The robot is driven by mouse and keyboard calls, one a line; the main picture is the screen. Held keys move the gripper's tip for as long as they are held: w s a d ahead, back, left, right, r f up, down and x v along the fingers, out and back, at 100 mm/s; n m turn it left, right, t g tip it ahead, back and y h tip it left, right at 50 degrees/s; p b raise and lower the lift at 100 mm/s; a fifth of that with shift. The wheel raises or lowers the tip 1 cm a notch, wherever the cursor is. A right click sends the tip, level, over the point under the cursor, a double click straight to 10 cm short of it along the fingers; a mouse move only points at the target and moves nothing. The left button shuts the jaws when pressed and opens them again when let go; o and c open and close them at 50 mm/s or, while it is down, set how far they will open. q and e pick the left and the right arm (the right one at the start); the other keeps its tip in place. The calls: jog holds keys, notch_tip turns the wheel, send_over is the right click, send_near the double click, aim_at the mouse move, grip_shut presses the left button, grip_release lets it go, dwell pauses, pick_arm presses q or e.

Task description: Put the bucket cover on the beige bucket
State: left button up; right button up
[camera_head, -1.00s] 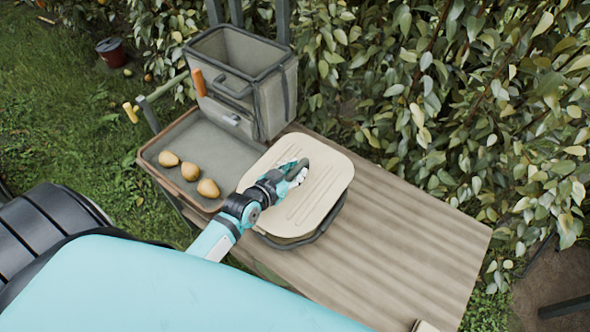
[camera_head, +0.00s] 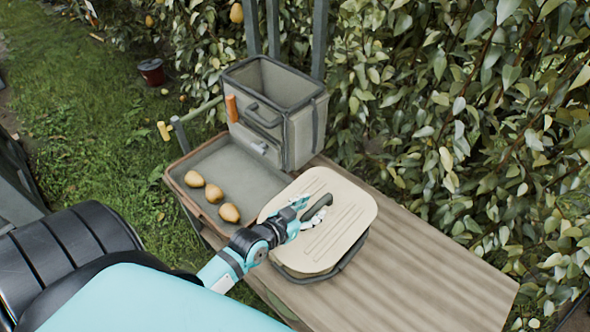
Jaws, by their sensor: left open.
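The beige bucket cover (camera_head: 345,226) lies flat over the top of the beige bucket (camera_head: 327,270) on the wooden table. Most of the bucket is hidden beneath the cover; part of its body and a dark handle show along the lower right edge. My left gripper (camera_head: 311,216) is open over the cover's left half, around or just above its dark grip. I cannot tell whether the fingers touch the cover. My right gripper is not in view.
A tray (camera_head: 240,171) with several pears (camera_head: 214,193) lies left of the bucket. A grey open bin (camera_head: 303,124) stands behind the tray. The wooden table (camera_head: 425,265) is clear to the right. Dense foliage (camera_head: 450,130) borders its far side.

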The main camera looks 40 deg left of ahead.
pick_arm(q)
jog(key=v, duration=0.8)
jog(key=shift+s+b, duration=0.15)
jog(key=shift+b, duration=0.15)
